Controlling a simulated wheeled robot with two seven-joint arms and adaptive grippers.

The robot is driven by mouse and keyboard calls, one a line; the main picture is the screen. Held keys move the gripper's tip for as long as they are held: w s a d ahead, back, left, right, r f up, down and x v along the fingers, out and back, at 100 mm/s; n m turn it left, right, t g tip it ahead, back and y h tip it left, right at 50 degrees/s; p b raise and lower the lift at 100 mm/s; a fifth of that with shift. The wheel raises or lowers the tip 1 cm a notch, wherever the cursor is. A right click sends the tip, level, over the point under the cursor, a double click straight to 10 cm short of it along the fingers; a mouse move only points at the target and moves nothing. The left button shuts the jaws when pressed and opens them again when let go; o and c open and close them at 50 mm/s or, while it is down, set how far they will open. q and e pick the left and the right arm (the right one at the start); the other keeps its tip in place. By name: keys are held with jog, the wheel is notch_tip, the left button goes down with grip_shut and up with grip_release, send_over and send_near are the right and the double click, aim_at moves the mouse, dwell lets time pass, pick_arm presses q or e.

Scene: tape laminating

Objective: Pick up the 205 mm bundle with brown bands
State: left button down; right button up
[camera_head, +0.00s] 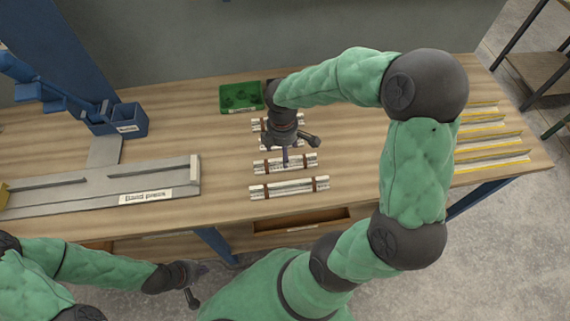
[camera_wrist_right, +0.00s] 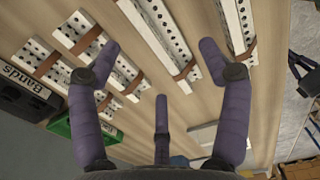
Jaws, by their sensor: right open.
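Several pale perforated bundles with brown bands lie in a column at the middle of the table. In the head view they include the front, longest one (camera_head: 289,187) and the one behind it (camera_head: 270,166); any length marking is too small to read. My right gripper (camera_head: 287,150) is over the second bundle from the front and partly hides it and those behind. In the right wrist view, the open, empty right gripper (camera_wrist_right: 157,52) has a banded bundle (camera_wrist_right: 160,30) between its spread fingers, apparently below them. My left gripper (camera_head: 195,285) is in front of the table; its jaw state is unclear.
A grey press labelled "Band press" (camera_head: 110,190) and a blue bin (camera_head: 130,120) stand at left. A green tray (camera_head: 240,97) is at the back; a black box labelled "Bands" (camera_wrist_right: 20,100) shows in the wrist view. Yellow-edged strips (camera_head: 490,145) lie at right.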

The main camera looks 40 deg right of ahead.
aim_at(309, 160)
jog(key=shift+s+d+f+b, duration=0.15)
jog(key=shift+f+b, duration=0.4)
jog(key=shift+f, duration=1)
jog(key=shift+d+f+b, duration=0.2)
jog(key=shift+f+b, duration=0.35)
jog(key=shift+f, duration=1)
jog(key=c, duration=1.4)
